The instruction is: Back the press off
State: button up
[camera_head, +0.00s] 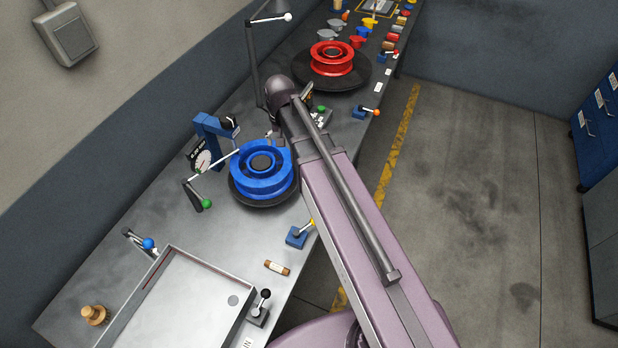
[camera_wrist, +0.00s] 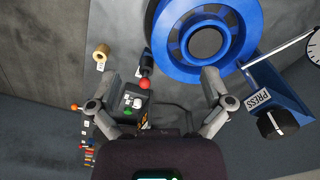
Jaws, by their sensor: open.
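The blue press (camera_head: 212,130) stands at the back of the bench beside the blue wheel (camera_head: 262,168). In the wrist view, the blue bracket labelled PRESS (camera_wrist: 262,98) carries a black knob (camera_wrist: 276,123) at lower right. The wheel (camera_wrist: 183,66) fills the upper middle. My gripper (camera_wrist: 160,74) is open and empty, its fingers spread left and right. A red-balled lever (camera_wrist: 145,84) and a dark box with a green button (camera_wrist: 130,108) show beyond, between the fingers. The press knob is outside the fingers, to the right. In the head view, my arm hides most of my gripper.
A round gauge (camera_head: 203,161) and a green-balled lever (camera_head: 205,203) stand left of the wheel. A red wheel (camera_head: 331,58) sits on a turntable farther back. A grey tray (camera_head: 180,305) and a black-knobbed lever (camera_head: 262,300) are at the front. The floor on the right is clear.

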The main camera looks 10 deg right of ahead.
jog(key=s+d+f+n+b, duration=0.1)
jog(key=s+d+f+b, duration=0.4)
jog(key=s+f+b, duration=0.1)
jog(key=shift+s+d+f+n, duration=0.35)
jog(key=shift+s+f, duration=0.15)
jog(key=shift+s, duration=0.75)
jog(key=s+b, duration=0.1)
jog(key=s+d+f, duration=0.1)
jog(key=s+f+b, duration=0.1)
jog(key=shift+d+f+b, duration=0.15)
jog(key=shift+d+b, duration=0.1)
jog(key=shift+b, duration=0.1)
dwell(0.7)
